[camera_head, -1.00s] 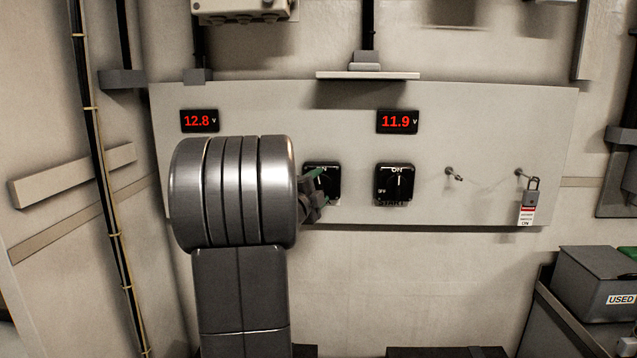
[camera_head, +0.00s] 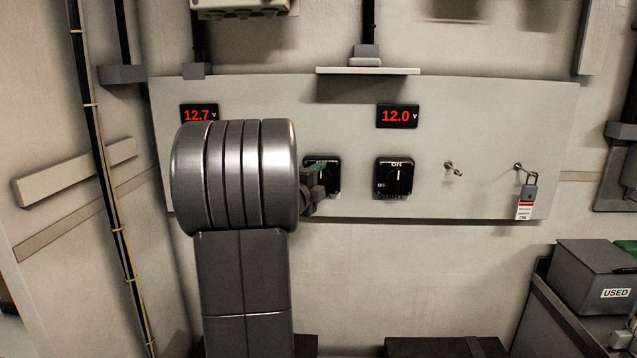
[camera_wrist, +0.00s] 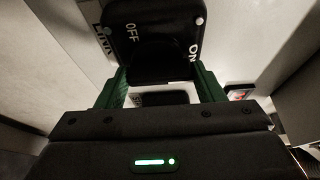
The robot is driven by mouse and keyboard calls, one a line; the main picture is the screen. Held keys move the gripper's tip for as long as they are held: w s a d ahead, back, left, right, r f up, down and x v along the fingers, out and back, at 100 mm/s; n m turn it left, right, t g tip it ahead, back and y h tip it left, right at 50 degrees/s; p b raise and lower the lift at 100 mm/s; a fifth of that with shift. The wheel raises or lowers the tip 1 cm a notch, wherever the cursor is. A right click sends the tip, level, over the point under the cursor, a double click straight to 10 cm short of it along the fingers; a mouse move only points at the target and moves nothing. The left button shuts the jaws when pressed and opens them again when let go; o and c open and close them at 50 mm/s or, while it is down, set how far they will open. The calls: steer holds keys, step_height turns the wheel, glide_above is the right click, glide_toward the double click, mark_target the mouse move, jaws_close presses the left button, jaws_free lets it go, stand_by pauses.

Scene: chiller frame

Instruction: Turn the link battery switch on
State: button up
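The switch at my gripper is a black square plate (camera_head: 332,178) with a dark knob, partly hidden by my arm in the head view. In the wrist view the same black switch (camera_wrist: 155,45) shows OFF, ON and a partly cut label that seems to read LINK. Its knob is too dark to tell its setting. My gripper (camera_wrist: 162,82) has two green fingers set apart, at the near edge of the switch plate. I see no clear grip on the knob. In the head view my gripper (camera_head: 315,180) is at the switch's left side.
A second black switch (camera_head: 395,178), labelled START, has its pointer upright toward ON. Red displays read 12.7 V (camera_head: 199,113) and 12.0 V (camera_head: 397,116). Two small pegs are at the right, one with a padlock and tag (camera_head: 526,190). A grey USED box (camera_head: 597,275) stands lower right.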

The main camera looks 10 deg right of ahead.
steer(key=o, duration=0.4)
steer(key=shift+o, duration=0.2)
steer(key=b+v, duration=0.1)
steer(key=v, duration=1.2)
steer(key=shift+s, duration=0.35)
steer(key=shift+a+r, duration=0.1)
steer(key=shift+a, duration=0.05)
steer(key=p+x, duration=0.1)
steer(key=x, duration=1.3)
steer(key=shift+a, duration=0.1)
steer(key=shift+s, duration=0.1)
